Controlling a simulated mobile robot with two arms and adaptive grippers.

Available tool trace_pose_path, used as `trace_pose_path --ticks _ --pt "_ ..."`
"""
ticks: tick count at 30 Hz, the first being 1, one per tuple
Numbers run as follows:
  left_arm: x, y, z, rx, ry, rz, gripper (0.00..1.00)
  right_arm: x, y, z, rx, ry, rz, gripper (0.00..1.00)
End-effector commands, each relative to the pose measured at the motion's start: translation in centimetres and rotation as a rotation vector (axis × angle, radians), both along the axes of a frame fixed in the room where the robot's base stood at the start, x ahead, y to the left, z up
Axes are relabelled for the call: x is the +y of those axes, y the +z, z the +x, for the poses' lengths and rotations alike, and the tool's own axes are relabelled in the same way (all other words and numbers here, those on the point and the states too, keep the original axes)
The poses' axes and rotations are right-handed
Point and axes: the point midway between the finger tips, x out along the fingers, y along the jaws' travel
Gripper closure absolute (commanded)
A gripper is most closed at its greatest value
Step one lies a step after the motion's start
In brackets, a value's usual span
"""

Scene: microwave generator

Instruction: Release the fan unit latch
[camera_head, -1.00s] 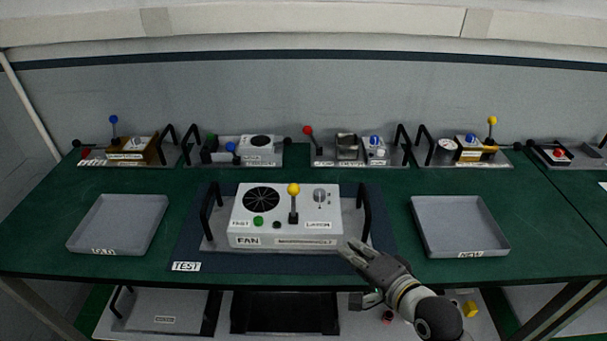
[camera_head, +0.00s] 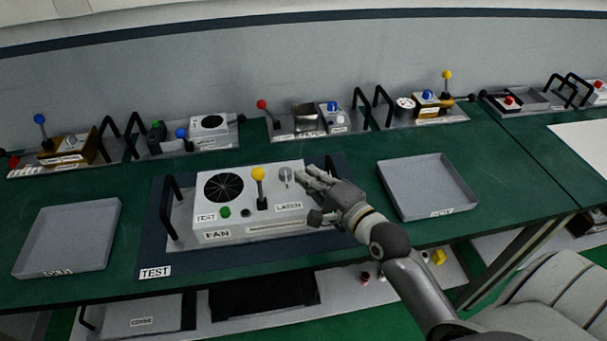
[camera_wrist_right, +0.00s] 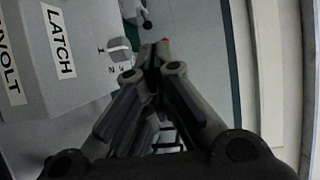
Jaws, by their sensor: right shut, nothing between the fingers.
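The fan unit (camera_head: 249,200) is a pale box with a black fan grille, a green button (camera_head: 225,212), a yellow-topped lever (camera_head: 259,175) and a silver latch knob (camera_head: 286,174) at its right end. My left gripper is not in view.
The unit stands on a dark TEST mat (camera_head: 155,250). A grey tray (camera_head: 70,238) lies to the left and another tray (camera_head: 430,185) to the right, near my right forearm. Several other units line the back of the green table.

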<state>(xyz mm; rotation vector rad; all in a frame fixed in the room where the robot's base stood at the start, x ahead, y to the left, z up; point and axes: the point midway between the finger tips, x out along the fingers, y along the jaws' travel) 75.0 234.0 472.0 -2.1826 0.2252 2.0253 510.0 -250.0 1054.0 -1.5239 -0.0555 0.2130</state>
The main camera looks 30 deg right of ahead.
Motion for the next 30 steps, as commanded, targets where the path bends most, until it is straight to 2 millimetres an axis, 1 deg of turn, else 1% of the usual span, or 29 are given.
trace_pose_path --ticks 1,3,6,10,15,16,18,22,25,30 --pt "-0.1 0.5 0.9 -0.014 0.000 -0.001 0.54 0.2 0.2 0.9 -0.002 0.000 0.000 1.00" --pt "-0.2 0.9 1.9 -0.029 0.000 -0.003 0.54 0.4 0.2 2.0 -0.002 0.000 0.001 1.00" --pt "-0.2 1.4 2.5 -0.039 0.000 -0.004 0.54 0.7 0.0 3.7 -0.002 0.001 0.000 1.00" --pt "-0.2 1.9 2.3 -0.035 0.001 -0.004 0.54 1.1 -0.2 5.9 -0.001 0.001 -0.001 1.00" --pt "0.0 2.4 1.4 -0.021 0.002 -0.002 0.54 1.6 -0.5 8.3 0.000 0.001 -0.001 1.00" --pt "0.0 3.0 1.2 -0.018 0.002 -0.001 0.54 2.3 -0.4 7.7 0.003 0.003 0.003 1.00" --pt "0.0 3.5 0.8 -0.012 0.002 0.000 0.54 3.2 -0.2 7.1 0.001 0.001 0.003 1.00" --pt "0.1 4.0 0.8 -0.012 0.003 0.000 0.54 4.3 -0.3 6.4 0.002 0.001 0.001 1.00" --pt "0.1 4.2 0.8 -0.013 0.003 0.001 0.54 4.8 -0.4 6.1 0.001 0.001 0.000 1.00" --pt "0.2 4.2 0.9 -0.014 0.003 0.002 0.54 5.0 -0.5 6.0 0.000 0.000 -0.001 1.00"
